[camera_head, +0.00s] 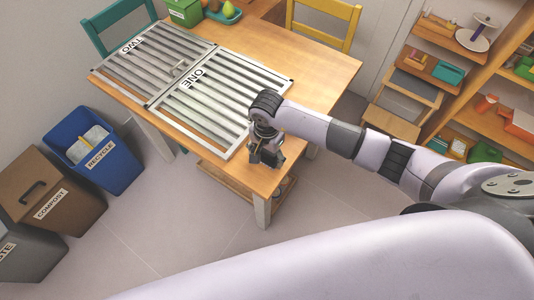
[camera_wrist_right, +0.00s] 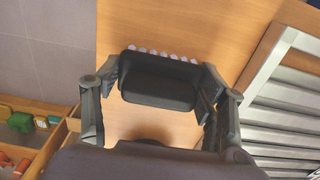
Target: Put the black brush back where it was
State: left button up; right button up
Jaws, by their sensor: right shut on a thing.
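The black brush (camera_wrist_right: 160,80) is between the fingers of my right gripper (camera_wrist_right: 160,95) in the right wrist view, with a row of pale bristle tufts along its far edge. The right gripper is shut on it. In the head view my right gripper (camera_head: 266,154) is over the near corner of the wooden table (camera_head: 318,82), beside the rack marked ONE (camera_head: 222,96). The brush is hard to make out there. Whether it touches the tabletop I cannot tell. My left gripper is not in view.
A second rack marked TWO (camera_head: 150,58) lies beyond rack ONE. A green box (camera_head: 185,12) and a tray with fruit (camera_head: 224,12) stand at the table's back. Bins, including the blue recycle bin (camera_head: 92,150), stand at left. Wooden shelves (camera_head: 490,88) stand at right. The table's right part is clear.

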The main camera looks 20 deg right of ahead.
jog(key=o, duration=1.2)
jog(key=shift+r, duration=0.3)
notch_tip(320, 180, up, 12)
jog(key=shift+f+b, duration=0.15)
jog(key=shift+b, duration=0.9)
